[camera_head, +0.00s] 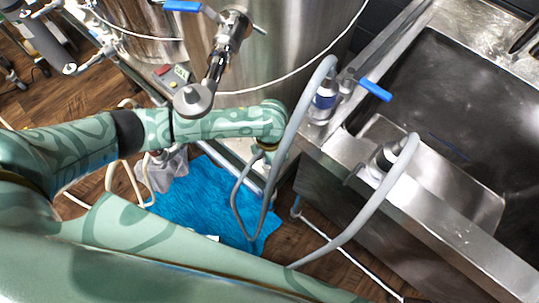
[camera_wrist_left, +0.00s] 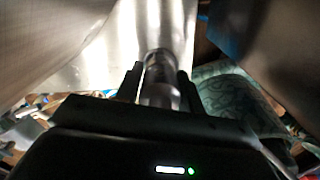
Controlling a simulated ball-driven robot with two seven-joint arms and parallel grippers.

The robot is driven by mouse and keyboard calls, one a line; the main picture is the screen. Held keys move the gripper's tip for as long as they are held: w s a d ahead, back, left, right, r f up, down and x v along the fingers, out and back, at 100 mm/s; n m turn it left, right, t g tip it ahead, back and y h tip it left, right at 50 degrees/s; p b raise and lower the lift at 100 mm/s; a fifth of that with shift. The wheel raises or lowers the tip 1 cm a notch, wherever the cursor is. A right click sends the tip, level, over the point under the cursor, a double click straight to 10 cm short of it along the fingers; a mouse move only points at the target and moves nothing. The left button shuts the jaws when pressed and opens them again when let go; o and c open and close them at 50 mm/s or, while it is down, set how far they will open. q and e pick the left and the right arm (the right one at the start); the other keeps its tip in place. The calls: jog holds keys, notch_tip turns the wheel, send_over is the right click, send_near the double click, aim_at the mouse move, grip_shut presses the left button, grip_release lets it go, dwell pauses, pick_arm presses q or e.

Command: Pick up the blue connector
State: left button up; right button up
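In the left wrist view, the dark fingers of my left gripper (camera_wrist_left: 160,85) are apart, on either side of a grey metallic cylinder (camera_wrist_left: 160,70). I cannot tell whether they press on it or whether it belongs to the blue connector. My right gripper is not in view.
A steel sink (camera_head: 452,239) fills the right side. A second hose fitting (camera_head: 383,160) sits at its near edge. A blue valve handle (camera_head: 376,89) is close to the connector. Steel tanks (camera_head: 270,60) stand behind. A blue mat (camera_head: 200,197) lies on the wooden floor.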

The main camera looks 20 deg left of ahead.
pick_arm(q)
jog(key=shift+a+r+p, duration=0.15)
jog(key=shift+r+p, duration=0.3)
jog(key=r+p, duration=0.1)
jog(key=r, duration=0.1)
jog(key=r+p, duration=0.1)
jog(key=r, duration=0.1)
jog(key=r+p, duration=0.2)
jog(key=shift+s+a+r, duration=0.2)
jog(key=shift+a+r, duration=0.15)
jog(key=s+a+p, duration=0.1)
jog(key=s+a, duration=0.3)
jog(key=a, duration=0.4)
jog(key=s+a+p, duration=0.2)
jog(key=s+a, duration=0.2)
jog(key=a, duration=0.5)
jog(key=shift+s+f, duration=0.15)
jog(key=shift+f, duration=0.2)
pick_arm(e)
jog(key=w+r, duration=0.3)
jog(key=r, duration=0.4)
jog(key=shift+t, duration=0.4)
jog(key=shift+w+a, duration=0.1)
pick_arm(q)
jog(key=shift+r, duration=0.1)
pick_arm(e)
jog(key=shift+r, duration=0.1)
